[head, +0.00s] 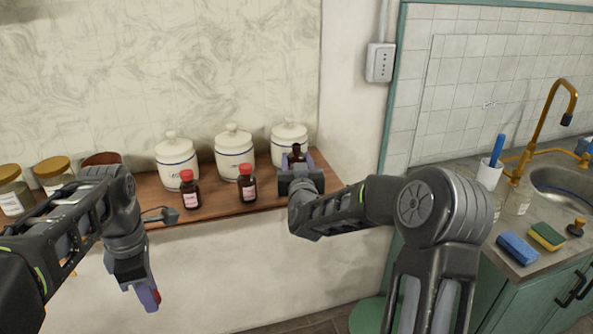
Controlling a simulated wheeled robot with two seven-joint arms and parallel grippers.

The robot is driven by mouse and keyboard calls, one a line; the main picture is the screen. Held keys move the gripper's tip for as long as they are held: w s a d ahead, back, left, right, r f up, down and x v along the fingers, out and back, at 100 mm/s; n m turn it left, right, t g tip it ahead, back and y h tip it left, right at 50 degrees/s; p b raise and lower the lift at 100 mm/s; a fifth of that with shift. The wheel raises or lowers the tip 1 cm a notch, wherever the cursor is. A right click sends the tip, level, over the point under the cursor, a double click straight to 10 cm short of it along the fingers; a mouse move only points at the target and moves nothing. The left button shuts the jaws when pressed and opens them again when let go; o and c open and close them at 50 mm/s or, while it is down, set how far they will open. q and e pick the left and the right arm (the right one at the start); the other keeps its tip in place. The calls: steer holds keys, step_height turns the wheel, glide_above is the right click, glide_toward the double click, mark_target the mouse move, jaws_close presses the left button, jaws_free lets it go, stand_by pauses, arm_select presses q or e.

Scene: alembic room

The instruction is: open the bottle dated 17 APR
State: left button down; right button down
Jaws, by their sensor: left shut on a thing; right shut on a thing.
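Two brown bottles with red caps stand on the wooden shelf, one on the left (190,190) and one in the middle (247,184). Their label dates are too small to read. A third dark bottle (297,152) is at the shelf's right end, between the fingers of my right gripper (297,164), which is shut on it. Its top shows dark, with no red cap on it; its label is hidden. My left gripper (149,298) points down in front of the shelf, low and left. It is shut on a small red thing (156,295), which looks like a cap.
Three white lidded jars (234,155) stand behind the bottles. Jars with gold lids (53,174) stand at the shelf's left. The wooden shelf (221,206) has bare room between the bottles. A sink counter with a blue sponge (518,248) is at the right.

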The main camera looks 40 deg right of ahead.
arm_select(q)
steer(key=shift+r+p, duration=0.3)
steer(key=shift+r, duration=0.05)
arm_select(e)
step_height(320, 180, down, 3)
steer(key=shift+f, duration=0.1)
arm_select(q)
steer(key=shift+f, duration=0.2)
arm_select(e)
steer(key=c, duration=1.2)
jaws_free()
steer(key=shift+f, duration=0.15)
steer(key=o, duration=0.5)
